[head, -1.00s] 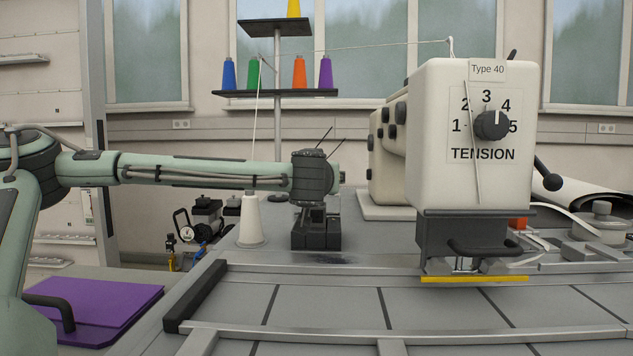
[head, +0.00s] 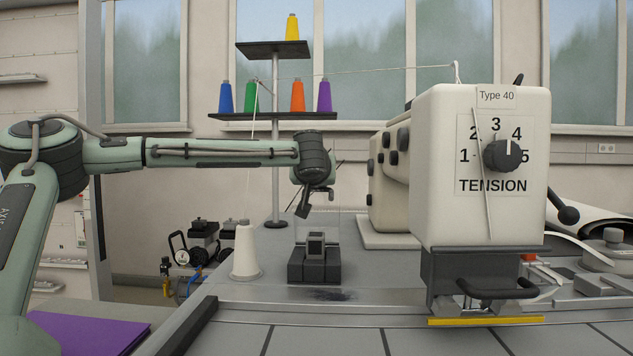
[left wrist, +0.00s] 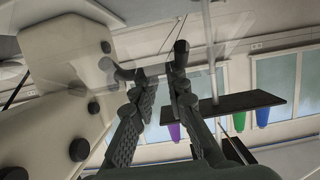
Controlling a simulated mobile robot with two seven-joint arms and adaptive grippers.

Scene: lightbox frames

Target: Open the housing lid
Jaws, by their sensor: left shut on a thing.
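The housing (head: 314,270) is a low black block on the grey table, left of the sewing machine. A faint clear panel, apparently its lid (head: 331,229), stands up above the block; its edges are hard to make out. My left gripper (head: 307,207) is above the block at this panel. In the left wrist view the fingers (left wrist: 160,70) are closed around a thin, see-through piece, apparently the lid's handle. A small dark grey part (head: 315,243) shows uncovered on the block. My right gripper is in neither view.
The cream sewing machine (head: 437,170) with a tension dial stands to the right. A white thread cone (head: 246,252) stands left of the housing. A thread stand (head: 276,180) with several colored cones is behind.

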